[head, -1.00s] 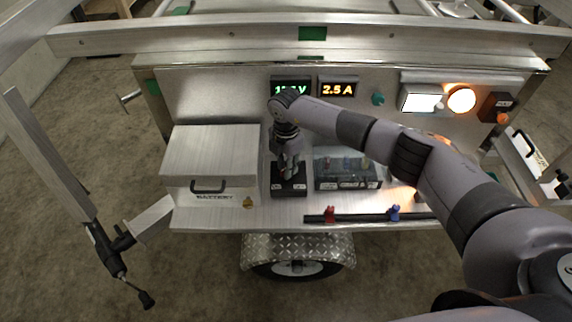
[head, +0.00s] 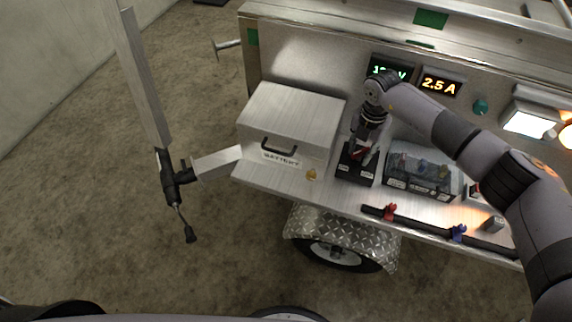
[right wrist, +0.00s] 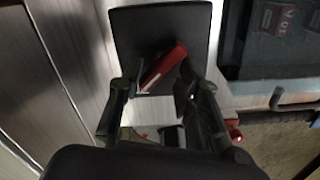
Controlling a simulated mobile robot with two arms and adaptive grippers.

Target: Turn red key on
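The red key (right wrist: 163,68) is a red handle with a white stripe, sitting diagonally on a black switch block (right wrist: 182,20) in the right wrist view. In the head view the black switch block (head: 349,172) stands on the trailer shelf, and a bit of the red key (head: 358,154) shows under my gripper. My right gripper (head: 362,148) points down over the block. In the right wrist view my right gripper (right wrist: 160,75) has its fingers apart, one on each side of the key. Whether they touch it is unclear. My left gripper is not in view.
A metal battery box (head: 290,120) stands left of the block. A clear-covered fuse box (head: 420,172) stands close on its right. A black bar (head: 425,224) with a red and a blue valve runs along the front edge. Lit displays (head: 440,84) are behind.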

